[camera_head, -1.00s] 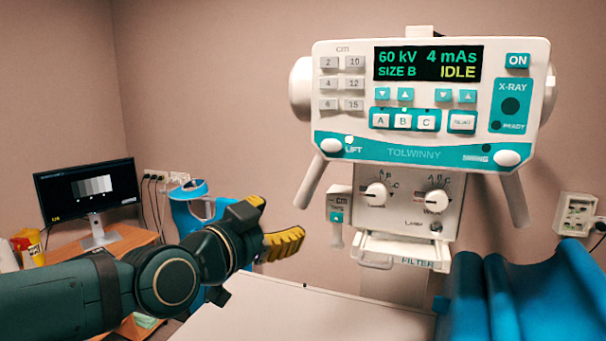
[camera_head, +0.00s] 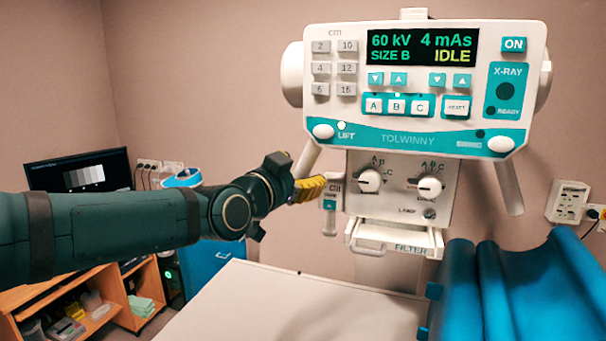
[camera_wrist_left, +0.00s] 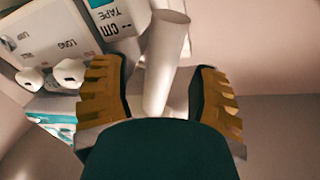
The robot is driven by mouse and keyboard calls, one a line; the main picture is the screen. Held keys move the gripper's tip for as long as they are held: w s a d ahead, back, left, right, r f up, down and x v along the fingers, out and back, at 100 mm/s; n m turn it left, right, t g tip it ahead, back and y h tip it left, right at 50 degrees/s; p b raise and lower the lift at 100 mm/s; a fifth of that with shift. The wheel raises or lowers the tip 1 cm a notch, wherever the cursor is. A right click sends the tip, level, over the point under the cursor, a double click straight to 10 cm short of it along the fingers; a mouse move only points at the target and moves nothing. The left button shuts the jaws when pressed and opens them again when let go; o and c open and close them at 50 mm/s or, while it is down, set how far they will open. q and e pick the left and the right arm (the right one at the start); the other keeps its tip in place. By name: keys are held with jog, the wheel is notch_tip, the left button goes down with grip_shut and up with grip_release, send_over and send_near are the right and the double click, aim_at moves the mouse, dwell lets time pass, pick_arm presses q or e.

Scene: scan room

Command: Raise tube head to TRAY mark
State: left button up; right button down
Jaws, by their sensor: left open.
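The tube head (camera_head: 425,85) is a white X-ray unit with a teal-edged panel, reading 60 kV, 4 mAs, SIZE B, IDLE. A white handle (camera_head: 308,160) slants down on its left side below the LIFT button (camera_head: 341,126). My left gripper (camera_head: 308,188), with yellow ridged fingers, is open at this handle's lower end. In the left wrist view a white handle bar (camera_wrist_left: 165,60) shows between the two open fingers (camera_wrist_left: 157,75), with no clear grip on it. The tape holder (camera_head: 330,202) hangs just right of the fingers. I cannot make out a TRAY mark. My right gripper is out of view.
A pale table top (camera_head: 290,308) lies below the tube head. Blue draped covers (camera_head: 520,290) stand at the right. A monitor (camera_head: 78,172) and wooden shelves (camera_head: 75,300) are at the left. A filter tray (camera_head: 395,240) juts out under the collimator.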

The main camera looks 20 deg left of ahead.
pick_arm(q)
jog(key=shift+x, duration=0.9)
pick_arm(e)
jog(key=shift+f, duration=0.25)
